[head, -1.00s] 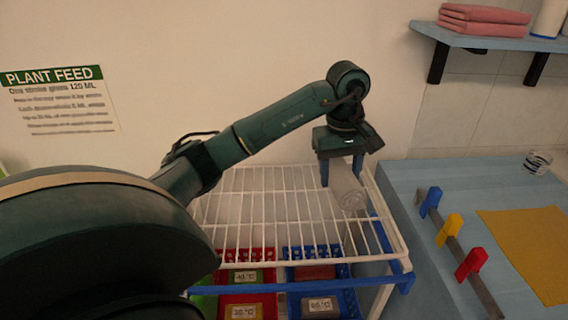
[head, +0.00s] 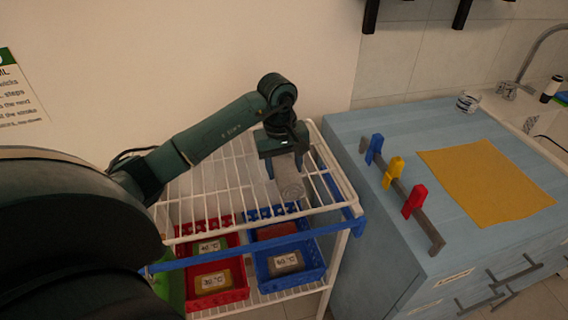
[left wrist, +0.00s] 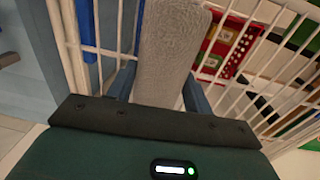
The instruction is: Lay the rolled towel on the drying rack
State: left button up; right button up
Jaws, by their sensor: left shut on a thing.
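The rolled towel (head: 290,188) is grey and lies lengthwise at the right part of the white wire drying rack (head: 205,190). My left gripper (head: 283,168) points down over the rack and is shut on the towel near one end. In the left wrist view the towel (left wrist: 172,48) runs away from between the two blue fingers (left wrist: 158,92), with the rack's wires around and below it. I cannot tell whether the towel presses on the wires. My right gripper is not in view.
Below the rack are a red bin (head: 220,288) and a blue bin (head: 300,270). A blue counter (head: 350,130) on the right carries a yellow mat (head: 485,180) and a rail with coloured pegs (head: 405,195). The rack's left half is clear.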

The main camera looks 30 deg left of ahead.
aim_at(281, 162)
pick_arm(q)
jog(key=o, duration=1)
jog(key=shift+f, duration=0.1)
jog(key=shift+o, duration=0.2)
notch_tip(281, 162, up, 12)
jog(key=b, duration=0.1)
jog(key=shift+s+a, duration=0.25)
jog(key=shift+s, duration=0.1)
